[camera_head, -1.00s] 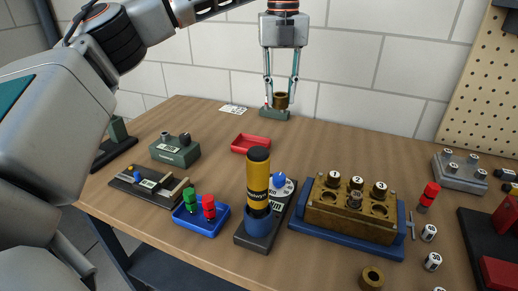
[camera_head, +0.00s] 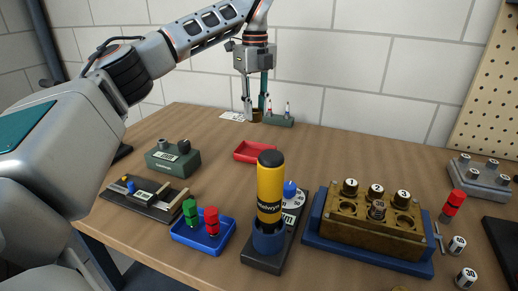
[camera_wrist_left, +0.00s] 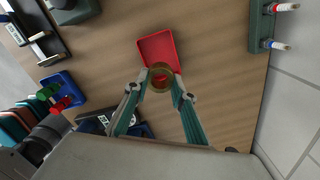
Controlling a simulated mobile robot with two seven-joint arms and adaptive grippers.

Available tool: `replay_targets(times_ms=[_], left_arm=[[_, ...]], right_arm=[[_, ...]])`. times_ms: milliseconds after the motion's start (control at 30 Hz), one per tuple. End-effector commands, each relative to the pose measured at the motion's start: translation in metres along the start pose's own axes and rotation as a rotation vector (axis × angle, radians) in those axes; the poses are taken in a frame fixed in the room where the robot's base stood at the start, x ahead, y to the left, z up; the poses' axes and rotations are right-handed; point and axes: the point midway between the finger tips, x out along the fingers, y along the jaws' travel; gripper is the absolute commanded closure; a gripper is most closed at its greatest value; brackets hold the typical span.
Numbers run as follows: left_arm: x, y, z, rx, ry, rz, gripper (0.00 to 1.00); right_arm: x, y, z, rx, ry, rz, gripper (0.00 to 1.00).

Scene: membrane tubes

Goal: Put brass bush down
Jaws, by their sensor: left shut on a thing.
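My left gripper (camera_head: 256,108) is shut on a brass bush (camera_head: 257,116) at the back of the table. In the left wrist view the bush (camera_wrist_left: 161,82) is a ring between the two fingertips (camera_wrist_left: 161,92), seen from above. My right gripper is not in view.
A red tray (camera_head: 255,152) lies in front of the gripper. Nearer are a green box (camera_head: 172,160), a blue tray (camera_head: 190,235), a yellow cylinder on a dark base (camera_head: 270,190) and a brass block in a blue tray (camera_head: 370,225). Bare table lies right of the red tray.

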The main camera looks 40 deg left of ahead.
Motion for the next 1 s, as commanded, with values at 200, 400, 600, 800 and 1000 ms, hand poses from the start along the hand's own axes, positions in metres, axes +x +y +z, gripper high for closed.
replay_targets(times_ms=[200,400,600,800,1000], left_arm=[[0.059,-0.001,0.0,0.001,0.004,0.008,1.0],[0.075,0.0,-0.001,0.001,0.002,0.0,1.0],[0.089,0.0,0.0,0.001,0.001,0.001,1.0],[0.12,0.0,-0.001,0.002,0.003,0.004,1.0],[0.117,0.0,-0.001,0.001,0.0,-0.004,1.0]], right_arm=[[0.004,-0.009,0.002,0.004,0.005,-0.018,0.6],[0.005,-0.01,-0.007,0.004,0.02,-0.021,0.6],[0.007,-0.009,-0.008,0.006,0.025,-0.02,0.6],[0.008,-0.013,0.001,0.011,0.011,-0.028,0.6],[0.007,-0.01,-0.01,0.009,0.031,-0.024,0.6]])
